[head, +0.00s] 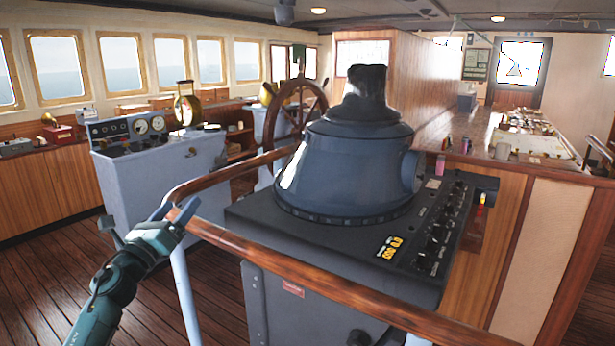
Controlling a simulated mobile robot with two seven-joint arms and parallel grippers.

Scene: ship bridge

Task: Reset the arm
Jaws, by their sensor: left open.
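My left gripper (174,208) is in the lower left of the head view, at the end of my teal left arm (118,285). Its jaws are open and point up and away. They show in front of the wooden handrail (228,238), near its left bend; I cannot tell whether they touch it. My right arm and gripper are not in view.
A dark console (330,260) with a large blue-grey dome (348,170) stands behind the handrail. A grey control console (150,165), a wooden ship's wheel (298,110) and a wooden counter (500,140) stand farther back. Plank floor (50,275) lies clear at left.

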